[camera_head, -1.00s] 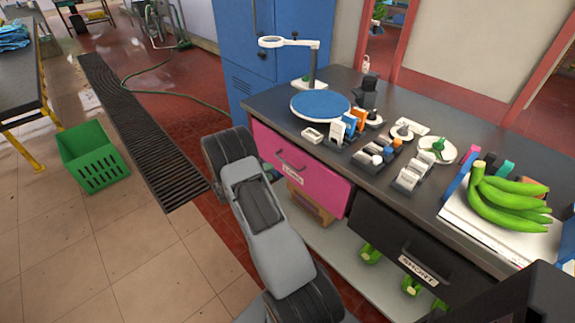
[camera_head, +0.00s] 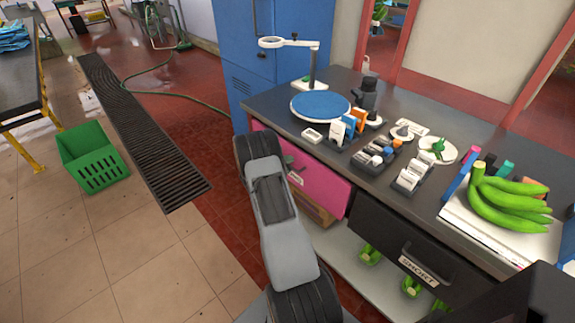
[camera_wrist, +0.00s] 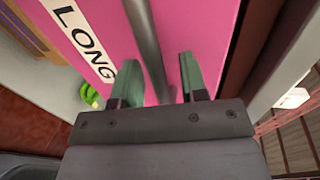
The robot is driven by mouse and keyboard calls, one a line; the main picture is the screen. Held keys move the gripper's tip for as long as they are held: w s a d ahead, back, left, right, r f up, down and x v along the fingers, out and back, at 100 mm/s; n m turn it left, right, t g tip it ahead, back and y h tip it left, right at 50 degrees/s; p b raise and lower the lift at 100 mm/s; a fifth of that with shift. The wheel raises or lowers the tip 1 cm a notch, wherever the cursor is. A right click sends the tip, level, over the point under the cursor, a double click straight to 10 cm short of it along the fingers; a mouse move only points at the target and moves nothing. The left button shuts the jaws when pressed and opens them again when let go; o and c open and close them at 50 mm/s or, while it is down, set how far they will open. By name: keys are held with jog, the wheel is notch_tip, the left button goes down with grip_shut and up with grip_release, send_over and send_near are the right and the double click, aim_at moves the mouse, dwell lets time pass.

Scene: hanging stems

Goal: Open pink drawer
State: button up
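The pink drawer (camera_head: 322,190) is in the counter's left part and looks shut, its front partly hidden by my arm in the head view. In the wrist view its pink front (camera_wrist: 205,25) carries a white "LONG" label (camera_wrist: 82,38) and a grey bar handle (camera_wrist: 147,40). My gripper (camera_wrist: 159,62) is at the drawer front with its two green fingers apart, one on each side of the handle. Gaps show between the bar and the fingers. In the head view my gripper is mostly hidden behind my arm.
A black drawer (camera_head: 400,240) labelled "SHORT" is right of the pink one. The dark countertop (camera_head: 405,105) holds a blue round plate (camera_head: 320,106), small tools and green bananas (camera_head: 510,205). A shelf (camera_head: 365,285) lies below. A green crate (camera_head: 93,160) stands on the floor at left.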

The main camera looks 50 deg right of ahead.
grip_shut()
dwell(0.5)
